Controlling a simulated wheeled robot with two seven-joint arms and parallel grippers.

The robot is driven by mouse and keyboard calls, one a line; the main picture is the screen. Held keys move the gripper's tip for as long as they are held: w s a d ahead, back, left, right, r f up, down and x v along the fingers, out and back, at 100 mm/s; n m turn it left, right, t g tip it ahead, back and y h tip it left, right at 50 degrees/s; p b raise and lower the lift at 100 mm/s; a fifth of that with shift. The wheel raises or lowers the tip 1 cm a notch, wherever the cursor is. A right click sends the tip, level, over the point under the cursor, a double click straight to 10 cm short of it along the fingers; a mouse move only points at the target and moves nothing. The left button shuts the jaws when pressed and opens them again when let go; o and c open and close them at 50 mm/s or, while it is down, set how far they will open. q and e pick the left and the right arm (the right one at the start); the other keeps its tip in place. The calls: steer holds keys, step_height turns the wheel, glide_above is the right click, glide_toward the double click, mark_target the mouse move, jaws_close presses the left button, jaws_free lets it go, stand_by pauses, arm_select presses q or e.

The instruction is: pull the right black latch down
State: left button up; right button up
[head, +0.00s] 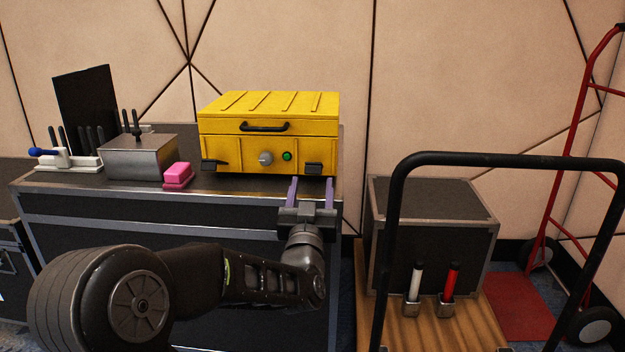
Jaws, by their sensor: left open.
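The yellow case (225,145) stands closed on the black flight case. The right black latch (313,169) is at the lower right of its front face and sticks out. The left black latch (213,166) is at the lower left. My left gripper (311,184) is open, with its two purple fingers pointing up towards the case. The fingers are just below and in front of the right latch, one to each side of it. I cannot tell whether they touch it. My right gripper is not in view.
A pink block (178,175), a grey metal box (140,158) with tools and a white tool holder (70,160) stand to the left on the flight case (180,215). A trolley with a black handle (490,160) and a black box (440,205) stands at right, beside a red hand truck (545,210).

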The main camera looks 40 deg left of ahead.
arm_select(q)
steer(key=v, duration=0.5)
steer(key=shift+p, duration=0.3)
